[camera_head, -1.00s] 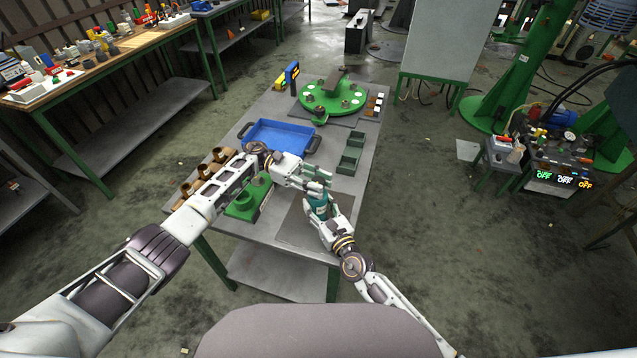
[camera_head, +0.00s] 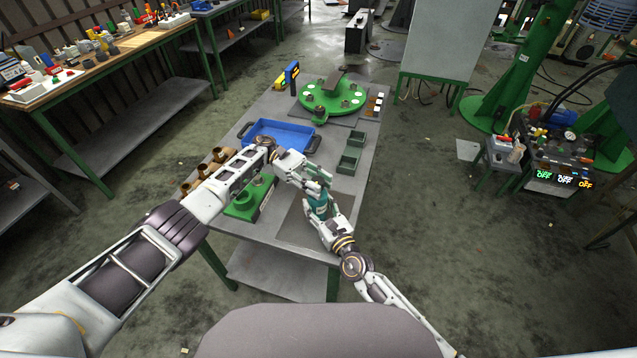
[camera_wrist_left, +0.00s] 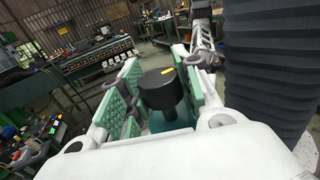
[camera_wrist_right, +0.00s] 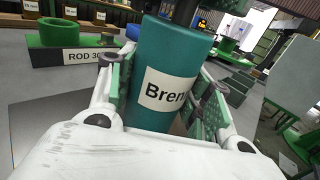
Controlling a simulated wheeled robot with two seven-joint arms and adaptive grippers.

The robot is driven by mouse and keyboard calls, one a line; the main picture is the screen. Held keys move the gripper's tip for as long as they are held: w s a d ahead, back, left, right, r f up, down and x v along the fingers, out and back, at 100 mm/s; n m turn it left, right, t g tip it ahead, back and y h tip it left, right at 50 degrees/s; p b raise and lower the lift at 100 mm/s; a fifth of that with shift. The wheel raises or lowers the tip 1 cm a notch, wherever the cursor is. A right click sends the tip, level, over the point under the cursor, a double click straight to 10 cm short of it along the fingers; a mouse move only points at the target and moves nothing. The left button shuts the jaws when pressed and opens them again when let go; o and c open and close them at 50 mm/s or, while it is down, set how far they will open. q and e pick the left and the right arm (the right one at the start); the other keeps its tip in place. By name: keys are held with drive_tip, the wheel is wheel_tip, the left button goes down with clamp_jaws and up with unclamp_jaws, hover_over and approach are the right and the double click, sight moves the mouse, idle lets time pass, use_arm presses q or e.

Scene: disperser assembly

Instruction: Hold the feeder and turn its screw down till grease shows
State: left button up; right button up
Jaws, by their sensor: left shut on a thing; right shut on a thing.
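The feeder is a teal cylinder (camera_wrist_right: 165,78) with a white label reading "Bren" in the right wrist view. It stands roughly upright, slightly tilted in that view. My right gripper (camera_head: 319,209) is shut around its body, over the near right of the table. My left gripper (camera_head: 321,183) is just above, with its green-padded fingers on both sides of the screw. The screw is a black round knob (camera_wrist_left: 160,91) with a yellow mark, seen in the left wrist view above the teal body. I cannot see any grease. The fingers hide parts of the feeder in the head view.
The grey table (camera_head: 345,190) also holds a blue tray (camera_head: 281,131), green bins (camera_head: 348,163), a green round fixture (camera_head: 333,98), and brown cups (camera_head: 207,170). A green block (camera_head: 245,206) with a "ROD" label (camera_wrist_right: 86,56) stands left of the feeder.

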sight(318, 181)
use_arm(q)
drive_tip(key=shift+f, duration=0.1)
drive_tip(key=o, duration=1)
drive_tip(key=shift+o, duration=0.2)
drive_tip(key=shift+r, duration=0.3)
drive_tip(key=shift+a+r, duration=0.1)
drive_tip(key=shift+r, duration=4.7)
